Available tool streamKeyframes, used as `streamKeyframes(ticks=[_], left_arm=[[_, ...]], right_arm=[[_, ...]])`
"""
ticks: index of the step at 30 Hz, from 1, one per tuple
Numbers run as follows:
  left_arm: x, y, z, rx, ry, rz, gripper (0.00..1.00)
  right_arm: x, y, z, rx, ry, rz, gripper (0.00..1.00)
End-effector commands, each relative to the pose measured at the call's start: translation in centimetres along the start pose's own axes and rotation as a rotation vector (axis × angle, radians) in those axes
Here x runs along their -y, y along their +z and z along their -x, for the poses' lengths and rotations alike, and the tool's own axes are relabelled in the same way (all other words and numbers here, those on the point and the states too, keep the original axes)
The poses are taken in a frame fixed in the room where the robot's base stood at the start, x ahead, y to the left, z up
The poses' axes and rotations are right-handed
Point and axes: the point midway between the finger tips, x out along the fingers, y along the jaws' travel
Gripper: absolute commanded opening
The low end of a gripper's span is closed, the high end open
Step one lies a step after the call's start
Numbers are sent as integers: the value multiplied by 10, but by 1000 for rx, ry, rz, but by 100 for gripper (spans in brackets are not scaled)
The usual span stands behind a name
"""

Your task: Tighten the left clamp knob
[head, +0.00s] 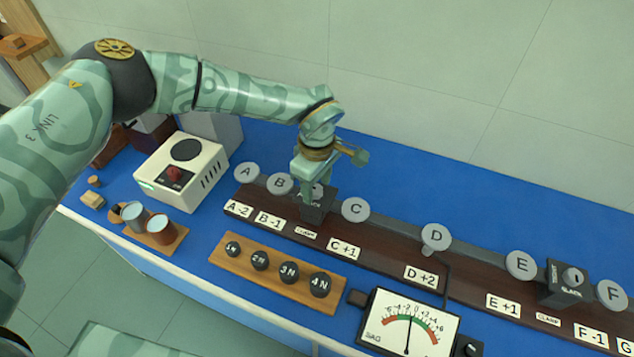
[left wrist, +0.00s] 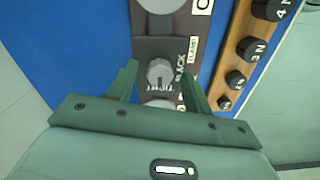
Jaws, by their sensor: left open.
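The left clamp (head: 318,211) is a dark block on the long dark beam between discs B and C. Its grey round knob (head: 319,190) is partly hidden by my left gripper (head: 311,188), which points down over it. In the left wrist view the knob (left wrist: 160,72) lies between the two green fingers of my left gripper (left wrist: 161,70). The fingers are open, with a gap on each side of the knob. "SLACK" is lettered on the clamp beside the knob. My right gripper is not in view.
A right clamp (head: 563,288) with its own knob stands between discs E and F. A dial meter (head: 408,324), a wooden weight rack (head: 225,253), two cups (head: 162,228) and a white instrument box (head: 203,172) stand on the blue bench. Blue surface is clear behind the beam.

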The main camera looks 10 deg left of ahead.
Motion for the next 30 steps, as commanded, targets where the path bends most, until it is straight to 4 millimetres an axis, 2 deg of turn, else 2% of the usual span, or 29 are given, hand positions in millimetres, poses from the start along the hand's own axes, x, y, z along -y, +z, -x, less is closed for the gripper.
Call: streamKeyframes(ticks=[5, 12, 18, 24, 30], left_arm=[[-1, 0, 30, 0, 4, -1, 50], [-1, 0, 97, -1, 6, -1, 50], [-1, -1, 140, -1, 4, -1, 50], [-1, 0, 159, 0, 2, 0, 50], [0, 0, 161, 0, 1, 0, 50]], right_arm=[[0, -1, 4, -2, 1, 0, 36], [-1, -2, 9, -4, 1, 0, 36], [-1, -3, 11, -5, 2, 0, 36], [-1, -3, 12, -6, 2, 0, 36], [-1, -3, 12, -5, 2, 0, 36]])
